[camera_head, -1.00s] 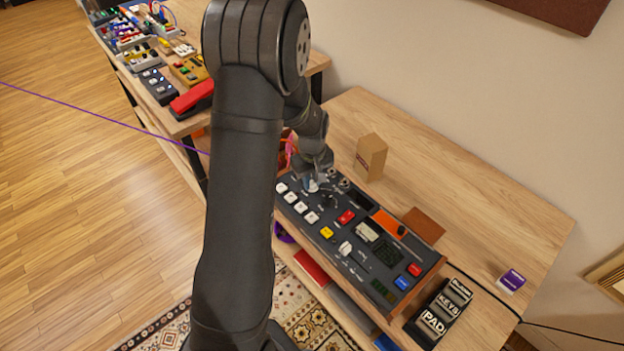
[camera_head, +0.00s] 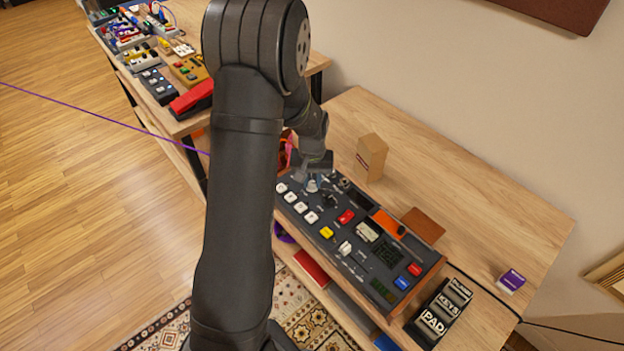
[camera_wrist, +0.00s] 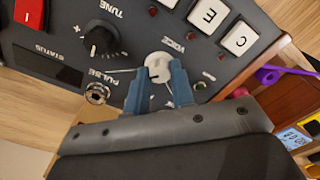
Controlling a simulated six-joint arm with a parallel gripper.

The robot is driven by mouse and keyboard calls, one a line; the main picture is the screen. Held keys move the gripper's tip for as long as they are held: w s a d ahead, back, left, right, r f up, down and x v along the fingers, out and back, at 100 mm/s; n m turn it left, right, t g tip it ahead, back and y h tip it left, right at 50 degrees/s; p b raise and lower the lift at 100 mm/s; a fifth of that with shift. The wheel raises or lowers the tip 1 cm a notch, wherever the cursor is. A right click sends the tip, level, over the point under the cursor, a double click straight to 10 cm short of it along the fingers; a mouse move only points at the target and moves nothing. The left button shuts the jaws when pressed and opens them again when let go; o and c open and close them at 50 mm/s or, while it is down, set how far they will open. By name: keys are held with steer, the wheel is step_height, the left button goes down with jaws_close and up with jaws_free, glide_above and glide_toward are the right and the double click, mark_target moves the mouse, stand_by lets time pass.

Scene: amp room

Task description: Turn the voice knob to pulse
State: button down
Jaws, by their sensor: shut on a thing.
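The voice knob (camera_wrist: 158,62) is a pale grey round knob on the dark panel of the synth box (camera_head: 352,262). The word VOICE is printed beside it in the wrist view, and the word PULSE (camera_wrist: 106,80) lies to its left. My gripper (camera_wrist: 158,74) has its two blue-grey fingers shut on the knob, one on each side. The knob's lower part is hidden between the fingers, and I cannot tell exactly where it points. In the head view my gripper (camera_head: 313,183) is at the far left end of the panel.
The black TUNE knob (camera_wrist: 101,40) and a metal jack (camera_wrist: 97,93) are close to my gripper. White keys (camera_wrist: 239,38) lie on the other side. A cardboard box (camera_head: 371,158) stands behind the panel. A pedal with PAD and KEYS labels (camera_head: 440,313) is at the right.

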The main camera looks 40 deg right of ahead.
mark_target(312, 183)
stand_by(0.3)
steer(key=c, duration=1.2)
jaws_free()
steer(key=shift+c, duration=0.2)
step_height(312, 183, up, 18)
steer(key=shift+f, duration=0.25)
step_height(312, 183, down, 18)
steer(key=shift+r, duration=0.25)
